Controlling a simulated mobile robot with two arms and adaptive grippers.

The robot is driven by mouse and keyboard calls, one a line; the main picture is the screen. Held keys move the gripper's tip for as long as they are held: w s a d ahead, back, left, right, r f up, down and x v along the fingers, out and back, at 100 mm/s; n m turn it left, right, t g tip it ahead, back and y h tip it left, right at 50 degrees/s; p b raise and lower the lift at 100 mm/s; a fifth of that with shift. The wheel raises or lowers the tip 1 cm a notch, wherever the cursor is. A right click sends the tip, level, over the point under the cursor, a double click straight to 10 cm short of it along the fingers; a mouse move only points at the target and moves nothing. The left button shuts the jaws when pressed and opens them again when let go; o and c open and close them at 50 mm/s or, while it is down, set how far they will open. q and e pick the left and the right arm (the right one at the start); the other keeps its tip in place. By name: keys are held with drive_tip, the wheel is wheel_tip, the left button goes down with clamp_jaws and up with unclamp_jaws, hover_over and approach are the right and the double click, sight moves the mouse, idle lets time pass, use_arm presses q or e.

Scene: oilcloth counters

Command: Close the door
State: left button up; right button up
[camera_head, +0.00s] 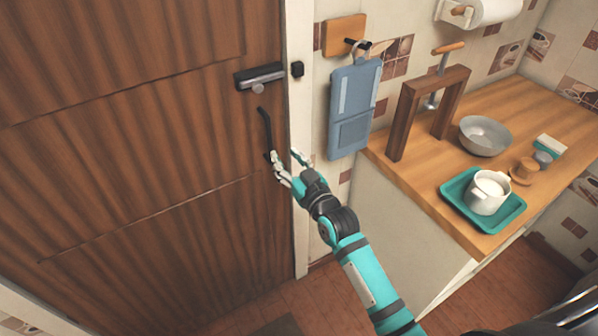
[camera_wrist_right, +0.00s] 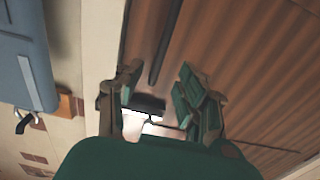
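The brown wooden door (camera_head: 130,150) fills the left half of the head view, its right edge beside the white frame (camera_head: 299,120). I cannot tell whether it is fully shut. It carries a dark latch (camera_head: 258,77) and, below that, a black bar handle (camera_head: 265,132). My right gripper (camera_head: 286,157) is open at the handle's lower end, near the door's edge. In the right wrist view, the open fingers (camera_wrist_right: 157,88) have the dark handle (camera_wrist_right: 165,45) extending between and beyond them. Contact is unclear. My left gripper is out of view.
A blue hanging organizer (camera_head: 352,110) hangs on the wall right of the frame. A wooden counter (camera_head: 430,190) holds a wooden stand (camera_head: 405,120), a grey bowl (camera_head: 485,135) and a teal tray (camera_head: 510,215) with a white pot (camera_head: 488,195). Floor shows below the door.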

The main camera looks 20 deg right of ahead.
drive_tip(key=shift+v, duration=2.1)
drive_tip(key=s+d+f+g+h, duration=0.1)
drive_tip(key=s+f+g, duration=0.25)
drive_tip(key=f, duration=0.85)
drive_tip(key=s+f+g, duration=0.2)
drive_tip(key=s+f, duration=0.2)
drive_tip(key=f, duration=0.8)
drive_tip(key=s+d+f+g+h, duration=0.1)
drive_tip(key=s+f+g, duration=0.25)
drive_tip(key=f, duration=0.85)
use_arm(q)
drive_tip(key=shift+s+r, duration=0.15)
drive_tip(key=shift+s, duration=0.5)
use_arm(e)
drive_tip(key=s+d+f+g, duration=0.2)
drive_tip(key=s+f, duration=0.4)
drive_tip(key=s, duration=0.5)
drive_tip(key=s+d+f+g+h, duration=0.1)
drive_tip(key=s+d+f+g, duration=0.1)
drive_tip(key=s+f, duration=0.5)
drive_tip(key=s+d+f+g, duration=0.2)
drive_tip(key=s+f, duration=0.5)
drive_tip(key=s, duration=0.8)
drive_tip(key=shift+s+g+h, duration=0.3)
drive_tip(key=shift+g+h, duration=0.1)
drive_tip(key=shift+g, duration=0.4)
